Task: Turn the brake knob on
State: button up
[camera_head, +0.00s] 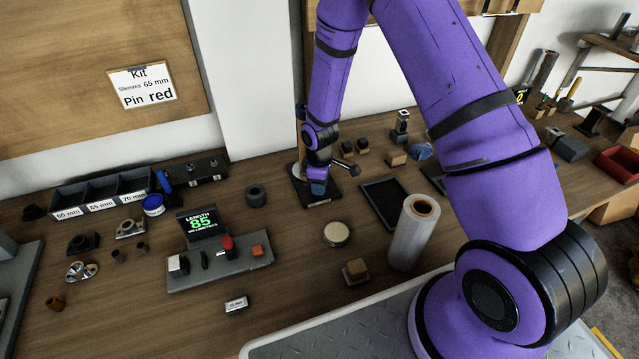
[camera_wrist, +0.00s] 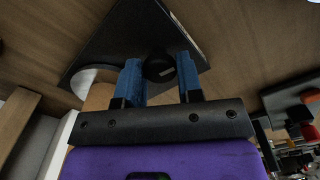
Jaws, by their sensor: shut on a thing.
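The brake knob appears to be the round black knob (camera_wrist: 159,68) on a dark square plate (camera_wrist: 112,52) in the wrist view. My gripper (camera_wrist: 160,72) has its two blue fingers on either side of this knob and is shut on it. In the head view, my gripper (camera_head: 318,187) points down over the same dark plate (camera_head: 322,201) on the bench, and it hides the knob there. A pale round part (camera_wrist: 90,78) shows at the plate's edge. Any mark showing the knob's setting is too small to read.
A black tray (camera_head: 385,204) and an upright clear roll (camera_head: 413,232) stand right of the plate. A round tin (camera_head: 336,234) lies in front. A small panel with a display reading 85 (camera_head: 198,224) and a red button (camera_head: 227,243) is at left.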

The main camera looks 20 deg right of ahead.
jog(key=m, duration=1.2)
jog(key=shift+m, duration=2.1)
jog(key=o, duration=0.9)
notch_tip(320, 180, up, 11)
jog(key=shift+f, duration=0.1)
